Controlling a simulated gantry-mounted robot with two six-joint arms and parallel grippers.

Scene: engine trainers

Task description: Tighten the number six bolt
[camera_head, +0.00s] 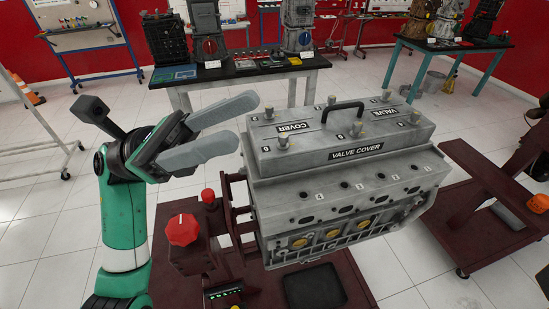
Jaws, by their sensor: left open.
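The grey valve cover (347,150) sits on top of the engine block (330,207), with a black handle on top and COVER and VALVE labels. Brass-coloured bolts stand upright around its top edge. One is at the front left corner (281,140), one at the back left (268,112), one at the front middle (357,128). My right gripper is not in view.
A dark red engine stand (190,262) with a red knob (182,229) carries the block. Another dark red stand (480,205) is at right. A table (250,72) with engine parts stands behind. An orange cone (27,90) is far left. White tiled floor lies open between.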

